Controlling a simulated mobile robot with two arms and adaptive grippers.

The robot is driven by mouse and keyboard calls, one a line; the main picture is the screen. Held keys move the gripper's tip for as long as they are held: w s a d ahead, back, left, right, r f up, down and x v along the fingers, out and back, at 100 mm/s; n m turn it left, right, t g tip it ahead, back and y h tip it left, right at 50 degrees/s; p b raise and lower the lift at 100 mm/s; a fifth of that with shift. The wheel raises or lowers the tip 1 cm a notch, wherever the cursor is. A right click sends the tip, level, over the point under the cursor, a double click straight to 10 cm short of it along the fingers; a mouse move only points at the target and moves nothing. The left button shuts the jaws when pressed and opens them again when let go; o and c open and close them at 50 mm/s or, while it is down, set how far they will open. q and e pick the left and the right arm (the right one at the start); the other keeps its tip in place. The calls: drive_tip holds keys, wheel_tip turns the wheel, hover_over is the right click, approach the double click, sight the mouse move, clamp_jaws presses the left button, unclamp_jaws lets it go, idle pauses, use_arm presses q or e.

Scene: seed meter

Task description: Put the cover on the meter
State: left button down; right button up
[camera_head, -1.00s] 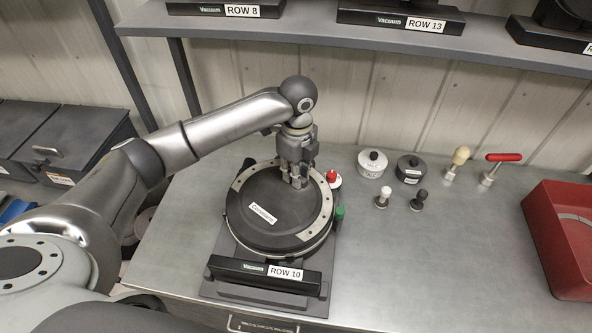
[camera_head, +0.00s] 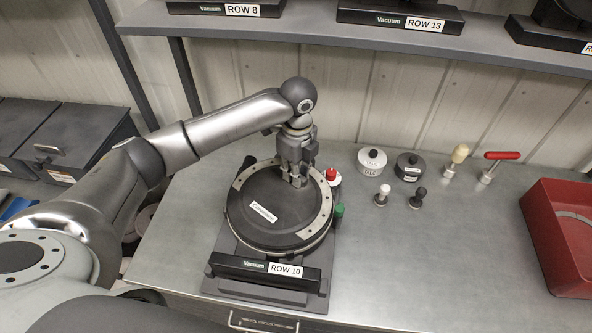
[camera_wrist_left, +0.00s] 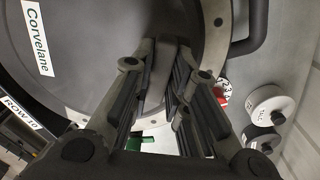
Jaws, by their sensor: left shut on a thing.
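The seed meter (camera_head: 322,228) sits on the bench with its front plate labelled "Vacuum ROW 10". The round dark cover (camera_head: 278,218), labelled "Corvelane", lies on top of the meter, inside a pale rim with holes. It fills the upper left of the left wrist view (camera_wrist_left: 90,50). My left gripper (camera_head: 298,182) is at the cover's back right, pointing down, shut on a raised part of the cover. In the left wrist view its fingers (camera_wrist_left: 163,85) close around that dark part. The exact seating of the cover's edge cannot be told. My right gripper is not in view.
A red knob (camera_head: 331,175) and a green knob (camera_head: 339,210) are at the meter's right side. Talc jar (camera_head: 371,163), dark jar (camera_head: 409,168), small knobbed tools and a red-handled tool (camera_head: 502,156) stand behind right. A red bin (camera_head: 562,250) is at far right. The front right bench is clear.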

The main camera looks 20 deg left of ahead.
use_arm(q)
drive_tip(key=shift+p, duration=0.5)
idle(0.5)
drive_tip(key=c, duration=1.3)
unclamp_jaws()
drive_tip(key=shift+c, duration=0.6)
wheel_tip(320, 180, up, 2)
drive_tip(key=p, duration=0.3)
drive_tip(key=shift+r, duration=0.25)
drive_tip(key=shift+r+p, duration=0.5)
drive_tip(key=shift+r, duration=0.6)
wheel_tip(320, 180, up, 5)
drive_tip(key=shift+f, duration=0.15)
